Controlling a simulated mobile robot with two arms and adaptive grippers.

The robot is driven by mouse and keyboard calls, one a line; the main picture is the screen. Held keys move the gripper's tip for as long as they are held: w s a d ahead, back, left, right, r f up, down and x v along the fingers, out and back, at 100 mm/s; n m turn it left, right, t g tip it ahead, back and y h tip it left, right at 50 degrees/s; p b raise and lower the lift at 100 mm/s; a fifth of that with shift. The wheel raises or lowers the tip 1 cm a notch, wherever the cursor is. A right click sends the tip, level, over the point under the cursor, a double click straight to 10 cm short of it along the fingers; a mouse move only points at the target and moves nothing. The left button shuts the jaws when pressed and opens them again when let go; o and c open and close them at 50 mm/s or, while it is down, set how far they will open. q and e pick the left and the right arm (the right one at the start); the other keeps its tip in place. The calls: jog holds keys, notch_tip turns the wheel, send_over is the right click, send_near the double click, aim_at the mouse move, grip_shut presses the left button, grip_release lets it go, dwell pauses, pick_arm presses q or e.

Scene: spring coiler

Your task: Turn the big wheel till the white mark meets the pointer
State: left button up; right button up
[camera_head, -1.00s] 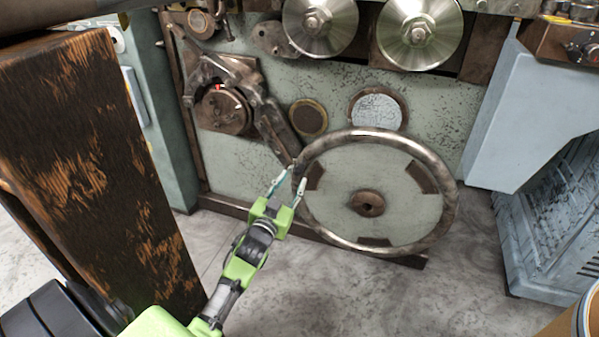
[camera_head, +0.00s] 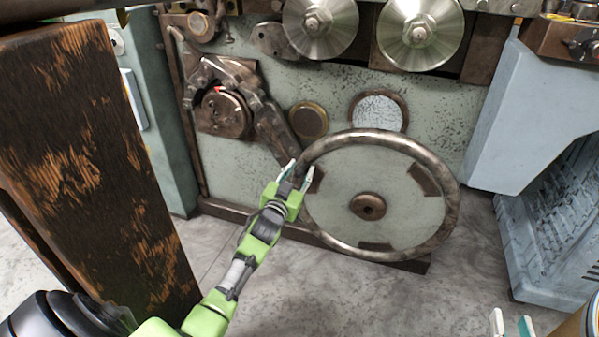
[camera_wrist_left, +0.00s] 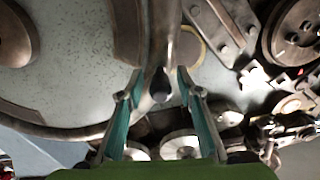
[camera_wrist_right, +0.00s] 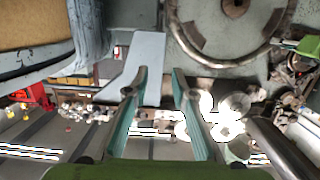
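The big wheel (camera_head: 445,165) is a worn metal ring, low on the machine front, with a brown hub (camera_head: 368,206). A dark handle (camera_wrist_left: 160,86) stands out at its left rim. My left gripper (camera_head: 296,172) is at that rim; in the left wrist view its teal fingers (camera_wrist_left: 159,80) are open, one on each side of the handle, with gaps visible. The dark round dial (camera_head: 222,117) at upper left carries a red mark (camera_head: 217,90) at its top and a small white mark to the right. My right gripper (camera_head: 511,322) is open and empty at lower right.
A brown wooden post (camera_head: 90,160) stands close at left. A pale blue-grey cabinet (camera_head: 535,110) stands right of the wheel, and a barrel (camera_wrist_right: 35,35) is near my right gripper. The floor (camera_head: 350,295) before the wheel is clear.

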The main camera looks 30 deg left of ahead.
pick_arm(q)
grip_shut()
jog(key=shift+f, duration=0.1)
